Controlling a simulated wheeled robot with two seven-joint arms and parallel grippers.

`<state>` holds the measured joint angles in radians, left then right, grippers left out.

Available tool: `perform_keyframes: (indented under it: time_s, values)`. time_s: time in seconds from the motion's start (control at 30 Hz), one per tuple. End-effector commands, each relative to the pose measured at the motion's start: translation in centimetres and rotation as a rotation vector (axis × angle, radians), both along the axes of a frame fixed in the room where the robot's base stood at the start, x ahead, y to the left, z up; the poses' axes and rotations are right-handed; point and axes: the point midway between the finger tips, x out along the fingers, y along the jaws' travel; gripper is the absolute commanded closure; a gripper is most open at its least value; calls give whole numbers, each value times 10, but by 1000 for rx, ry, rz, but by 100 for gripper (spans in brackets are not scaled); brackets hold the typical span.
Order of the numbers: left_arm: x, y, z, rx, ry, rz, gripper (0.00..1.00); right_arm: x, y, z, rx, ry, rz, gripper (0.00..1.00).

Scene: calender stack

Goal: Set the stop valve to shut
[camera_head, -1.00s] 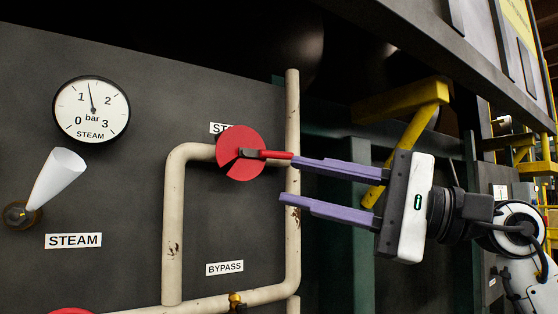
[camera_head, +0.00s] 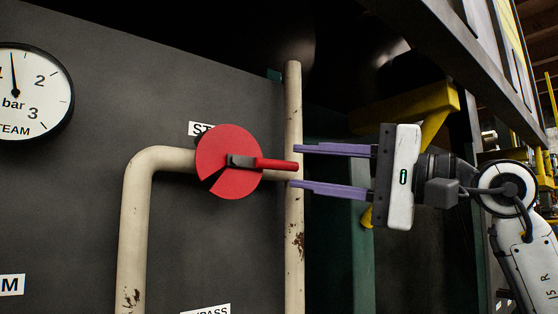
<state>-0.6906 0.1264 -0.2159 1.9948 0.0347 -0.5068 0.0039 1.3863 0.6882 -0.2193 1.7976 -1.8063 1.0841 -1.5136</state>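The stop valve is a red disc (camera_head: 229,141) with a notch at its lower left, mounted on the beige pipe. Its lever (camera_head: 276,164) has a dark hub and a red grip that points right, nearly level. The label behind the disc is partly hidden and shows only "ST". My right gripper (camera_head: 293,167) is open, coming in from the right. One purple finger is above the lever's tip and one below, with the tip between the fingertips in the picture. I see gaps on both sides and cannot tell the depth. My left gripper is out of view.
A beige upright pipe (camera_head: 293,110) stands beside the fingertips. A bent pipe (camera_head: 133,220) runs left and down from the valve. A round steam gauge (camera_head: 33,92) is at the left on the dark panel (camera_head: 80,200). A yellow bracket (camera_head: 425,105) is behind my gripper.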

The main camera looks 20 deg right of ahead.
Motion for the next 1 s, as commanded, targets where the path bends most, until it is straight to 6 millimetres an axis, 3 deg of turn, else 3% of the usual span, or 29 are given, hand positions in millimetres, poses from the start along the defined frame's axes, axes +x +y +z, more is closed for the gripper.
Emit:
perform_keyframes:
  time_s: [0.3,0.67,0.7,0.87,1.0]
  values:
    - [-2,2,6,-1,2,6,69,35,33,9,2,2,2,68]
    - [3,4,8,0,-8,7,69,40,37,9,0,1,0,68]
    - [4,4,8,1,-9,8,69,40,37,9,0,1,0,70]
    - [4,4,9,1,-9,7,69,40,37,9,0,1,0,97]
    - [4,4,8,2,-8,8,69,40,37,9,0,1,0,100]
